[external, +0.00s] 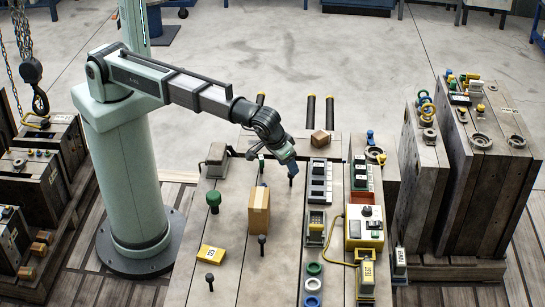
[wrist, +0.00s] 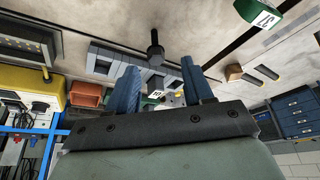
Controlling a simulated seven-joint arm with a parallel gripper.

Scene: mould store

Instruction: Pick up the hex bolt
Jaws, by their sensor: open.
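My gripper (external: 284,166) hangs at the end of the arm over the plank table, behind the cardboard box (external: 259,211). In the wrist view its two blue fingers (wrist: 158,84) stand apart with nothing held between them. A dark bolt-like piece with a round head (wrist: 155,50) shows beyond the fingertips, near the middle, apart from them. In the external view, similar dark upright pieces stand on the front of the table, one near the box (external: 262,240) and one farther left (external: 209,278). I cannot tell which of these is the hex bolt.
A green knob (external: 213,198) and yellow tag (external: 212,253) lie left of the box. A small wooden block (external: 318,138) sits behind. Tall wooden moulds (external: 490,165) stand far right.

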